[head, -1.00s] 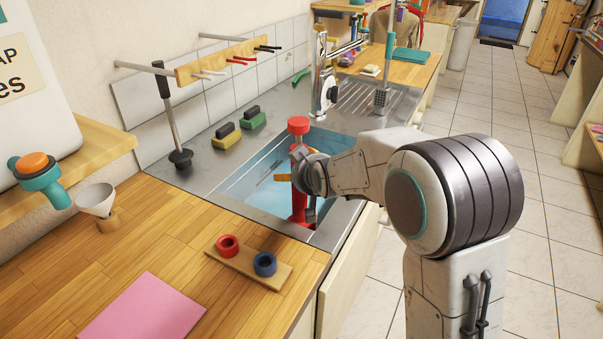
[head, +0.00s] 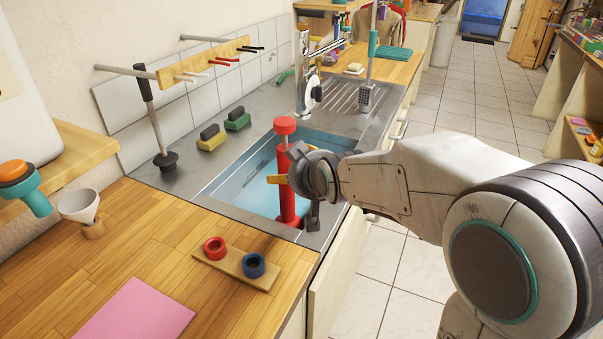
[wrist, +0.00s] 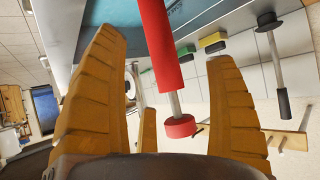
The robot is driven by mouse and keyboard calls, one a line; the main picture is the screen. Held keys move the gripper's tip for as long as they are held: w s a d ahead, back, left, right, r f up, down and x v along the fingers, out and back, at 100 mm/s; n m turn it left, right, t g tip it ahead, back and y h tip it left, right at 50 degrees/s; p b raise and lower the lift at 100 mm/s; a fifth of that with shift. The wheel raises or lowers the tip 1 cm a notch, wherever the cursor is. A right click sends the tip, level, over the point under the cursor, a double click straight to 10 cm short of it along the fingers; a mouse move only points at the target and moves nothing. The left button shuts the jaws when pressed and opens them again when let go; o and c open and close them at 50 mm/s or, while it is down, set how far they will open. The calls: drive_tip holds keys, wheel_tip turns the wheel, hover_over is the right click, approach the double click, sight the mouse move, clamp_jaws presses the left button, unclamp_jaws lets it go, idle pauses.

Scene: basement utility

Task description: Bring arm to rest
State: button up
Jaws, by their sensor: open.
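My gripper (head: 282,180) is at the sink, on the right side of a red pump-like tool (head: 287,203). The tool has a red cylinder, a grey rod and a red knob on top, and stands upright at the near right part of the sink (head: 240,188). My arm reaches in from the right.
A wooden holder (head: 233,268) with a red ring and a blue ring lies on the near counter beside a pink sheet (head: 135,312). A plunger (head: 155,125), two brushes and a tap (head: 305,75) stand around the sink. Tiled floor on the right is open.

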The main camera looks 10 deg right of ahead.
drive_tip(key=s+f+g, duration=0.2)
drive_tip(key=s, duration=0.1)
drive_tip(key=s+d+f+g, duration=0.1)
drive_tip(key=s+f+g, duration=0.1)
drive_tip(key=s+f, duration=0.1)
drive_tip(key=s+d+f+g+h, duration=0.1)
drive_tip(key=s+f, duration=0.1)
drive_tip(key=s, duration=0.3)
drive_tip(key=shift+s+d+f+g, duration=0.2)
drive_tip(key=shift+s+f+g, duration=0.05)
drive_tip(key=shift+f+g, duration=0.15)
drive_tip(key=s+d+r+g+h+p, duration=0.1)
drive_tip(key=s+d+g+p, duration=0.15)
drive_tip(key=s, duration=0.55)
drive_tip(key=s+d+r+g+p, duration=0.1)
drive_tip(key=s+d, duration=0.2)
drive_tip(key=s, duration=0.6)
wheel_tip(320, 180, up, 8)
drive_tip(key=d+m+t+p, duration=0.2)
drive_tip(key=p, duration=0.2)
drive_tip(key=shift+s+p, duration=0.4)
drive_tip(key=shift+s, duration=0.05)
